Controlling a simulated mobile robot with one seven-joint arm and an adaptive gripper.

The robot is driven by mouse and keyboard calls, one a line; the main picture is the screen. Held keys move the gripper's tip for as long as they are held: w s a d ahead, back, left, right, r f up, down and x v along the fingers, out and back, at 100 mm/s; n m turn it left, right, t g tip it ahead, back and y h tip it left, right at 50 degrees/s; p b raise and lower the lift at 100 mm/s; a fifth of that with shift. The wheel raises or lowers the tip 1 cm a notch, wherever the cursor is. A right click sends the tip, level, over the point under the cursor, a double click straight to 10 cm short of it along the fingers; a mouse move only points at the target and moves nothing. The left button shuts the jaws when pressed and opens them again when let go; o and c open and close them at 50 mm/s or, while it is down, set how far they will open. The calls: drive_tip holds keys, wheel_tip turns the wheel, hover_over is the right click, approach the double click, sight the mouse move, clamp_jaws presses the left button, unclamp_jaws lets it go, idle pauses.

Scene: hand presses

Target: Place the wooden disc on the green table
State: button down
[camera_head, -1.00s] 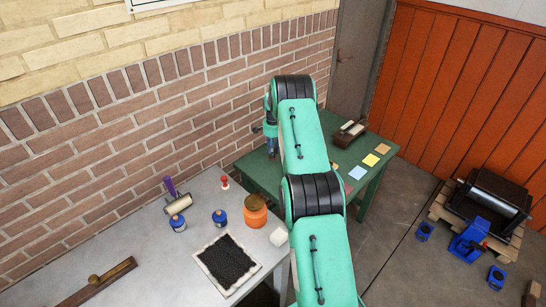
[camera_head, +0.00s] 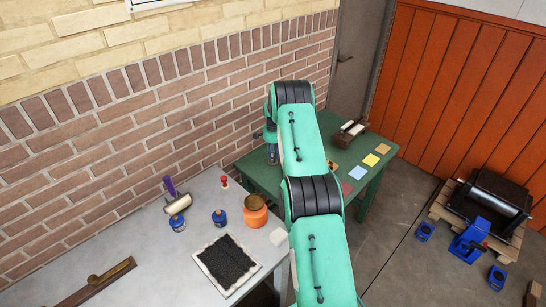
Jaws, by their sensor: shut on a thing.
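The green table (camera_head: 366,188) stands at the back, between the brick wall and the orange panelling. My gripper (camera_head: 272,160) points down over its left part, close to the wall and partly hidden by my arm. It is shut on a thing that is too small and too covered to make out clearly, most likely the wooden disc. I see no wooden disc lying clearly elsewhere. I cannot tell whether the held thing touches the tabletop.
The grey table (camera_head: 130,236) holds an orange jar (camera_head: 255,211), blue jars, a roller and a black pad. A press (camera_head: 490,200) stands on the floor at right.

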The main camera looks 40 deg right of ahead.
drive_tip(key=c, duration=1.5)
unclamp_jaws()
wheel_tip(320, 180, up, 12)
drive_tip(key=shift+r+p, duration=0.1)
drive_tip(key=shift+p, duration=0.45)
drive_tip(key=shift+r, duration=0.1)
